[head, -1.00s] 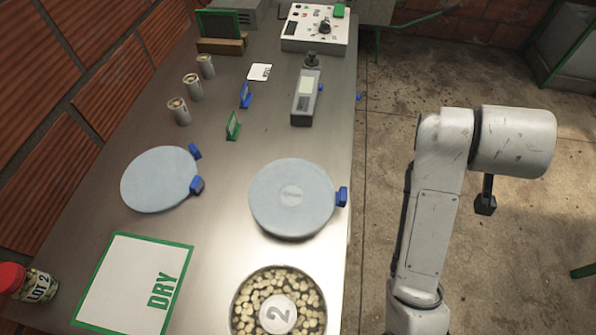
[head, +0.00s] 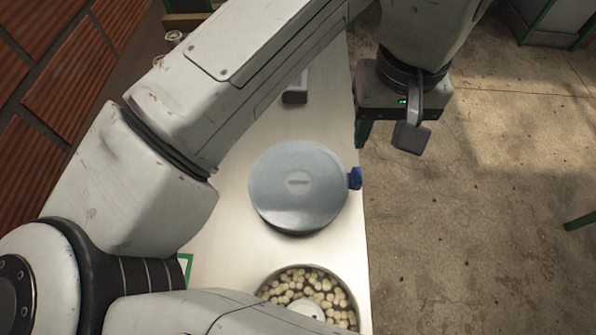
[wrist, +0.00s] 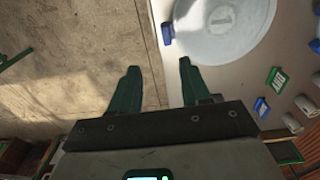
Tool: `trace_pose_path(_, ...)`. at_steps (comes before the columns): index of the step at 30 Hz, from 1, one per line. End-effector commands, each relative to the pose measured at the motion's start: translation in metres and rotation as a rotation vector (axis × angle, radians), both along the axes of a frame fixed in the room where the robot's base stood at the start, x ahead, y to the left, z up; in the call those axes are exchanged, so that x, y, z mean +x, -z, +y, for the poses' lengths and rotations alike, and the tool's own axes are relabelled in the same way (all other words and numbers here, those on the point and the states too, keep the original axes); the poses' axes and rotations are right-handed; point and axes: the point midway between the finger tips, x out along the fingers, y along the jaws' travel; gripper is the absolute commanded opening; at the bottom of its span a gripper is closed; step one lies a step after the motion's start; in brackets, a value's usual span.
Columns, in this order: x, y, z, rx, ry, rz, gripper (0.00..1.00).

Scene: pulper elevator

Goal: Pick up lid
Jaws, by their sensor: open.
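A round pale blue-grey lid (head: 298,185) with a blue tab (head: 355,178) on its right side is at the right edge of the table in the head view. It looks raised, with a dark rim below; its support is not clear. What looks like this lid (wrist: 222,28) shows at the top of the wrist view, with the blue tab (wrist: 168,33) at its left. My gripper (wrist: 158,88) is open and empty, its two green fingers apart from the lid. In the head view, a green finger (head: 362,132) shows beyond and right of the lid, past the table edge.
A round container of pale pieces (head: 338,287) stands just in front of the lid. The metal table (head: 225,225) is largely hidden by my arm. Small green (wrist: 275,80) and blue (wrist: 262,106) stands show in the wrist view. Open floor (head: 480,220) lies right.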

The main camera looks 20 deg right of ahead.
Motion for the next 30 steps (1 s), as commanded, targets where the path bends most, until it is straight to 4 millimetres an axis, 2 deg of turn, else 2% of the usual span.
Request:
trace_pose_path(1,-0.002,0.001,0.007,0.019,-0.013,0.014,0.47)
trace_pose_path(5,-0.006,0.01,0.013,0.035,-0.029,0.035,0.47)
trace_pose_path(12,-0.006,0.045,0.012,0.034,-0.027,0.036,0.47)
trace_pose_path(20,-0.004,0.064,0.012,0.033,-0.027,0.034,0.47)
trace_pose_path(27,0.0,0.098,0.01,0.033,-0.026,0.033,0.47)
trace_pose_path(30,-0.001,0.107,0.01,0.033,-0.026,0.033,0.47)
